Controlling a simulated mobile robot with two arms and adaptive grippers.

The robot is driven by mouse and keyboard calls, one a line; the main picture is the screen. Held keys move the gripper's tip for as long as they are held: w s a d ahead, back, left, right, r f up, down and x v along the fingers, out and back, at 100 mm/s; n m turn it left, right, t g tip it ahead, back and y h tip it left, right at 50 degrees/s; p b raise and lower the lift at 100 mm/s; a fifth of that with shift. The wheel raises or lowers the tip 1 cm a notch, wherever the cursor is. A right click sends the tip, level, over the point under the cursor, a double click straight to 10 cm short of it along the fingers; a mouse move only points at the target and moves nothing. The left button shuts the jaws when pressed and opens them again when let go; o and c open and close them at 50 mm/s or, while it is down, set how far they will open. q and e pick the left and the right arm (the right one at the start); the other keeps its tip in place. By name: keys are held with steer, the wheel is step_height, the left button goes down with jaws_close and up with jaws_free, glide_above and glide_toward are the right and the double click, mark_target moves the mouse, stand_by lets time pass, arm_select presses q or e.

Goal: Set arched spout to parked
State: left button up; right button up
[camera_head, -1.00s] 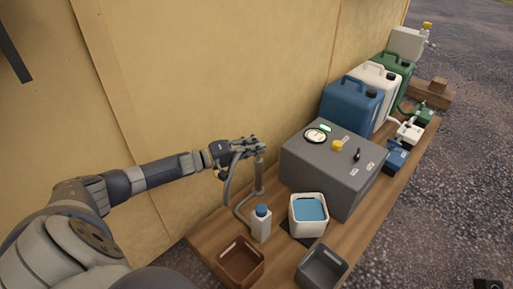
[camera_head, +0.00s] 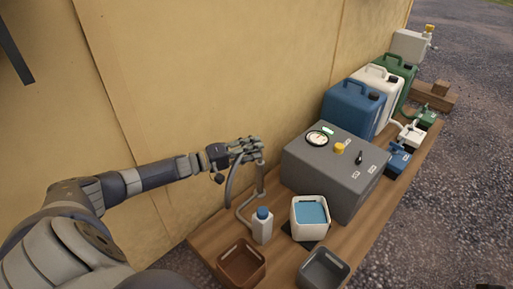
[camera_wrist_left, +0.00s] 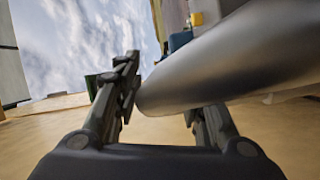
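The arched spout (camera_head: 231,188) is a grey bent tube on the near left side of the grey machine (camera_head: 330,172), beside the wooden wall. It has an upright post (camera_head: 261,180) and a leg curving down to the left. My left gripper (camera_head: 250,147) is at the top of the spout and hides its upper bend. In the left wrist view, the smooth metal tube (camera_wrist_left: 235,55) crosses in front of the right finger. Its rounded end is close against the left finger; contact is unclear. The fingers (camera_wrist_left: 165,100) are spread apart. My right gripper is not in view.
A blue-capped bottle (camera_head: 262,228) stands below the spout. A white tub (camera_head: 297,217) of blue liquid, a brown bin (camera_head: 222,265) and a grey bin (camera_head: 304,277) stand on the bench (camera_head: 350,232). Blue (camera_head: 350,109), white and green canisters stand behind the machine.

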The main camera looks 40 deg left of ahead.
arm_select(q)
steer(key=v, duration=0.5)
steer(key=shift+s+a, duration=0.2)
steer(key=shift+s, duration=0.15)
